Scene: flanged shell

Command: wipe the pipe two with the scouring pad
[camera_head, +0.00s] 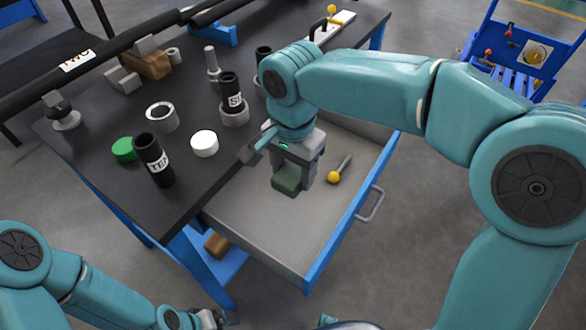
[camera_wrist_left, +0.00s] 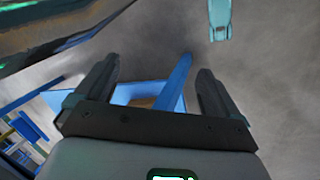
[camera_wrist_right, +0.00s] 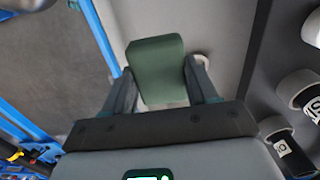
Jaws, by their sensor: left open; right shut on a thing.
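The scouring pad (camera_head: 287,179) is a green block. My right gripper (camera_head: 296,172) is shut on it and holds it over the open drawer; it also shows between the fingers in the right wrist view (camera_wrist_right: 157,66). Pipe two (camera_head: 130,38) is a long dark pipe at the upper left of the head view, with a white label (camera_head: 77,59) that seems to read TWO. The pad is well apart from this pipe. My left gripper (camera_wrist_left: 153,75) is open and empty, low beside the table; only part of it shows at the bottom of the head view.
The grey drawer (camera_head: 250,222) is pulled out and holds a tool with a yellow ball end (camera_head: 334,177). On the dark tabletop (camera_head: 95,175) stand a labelled short pipe (camera_head: 152,158), a white cap (camera_head: 204,143), a green cap (camera_head: 124,150) and a metal ring (camera_head: 162,116).

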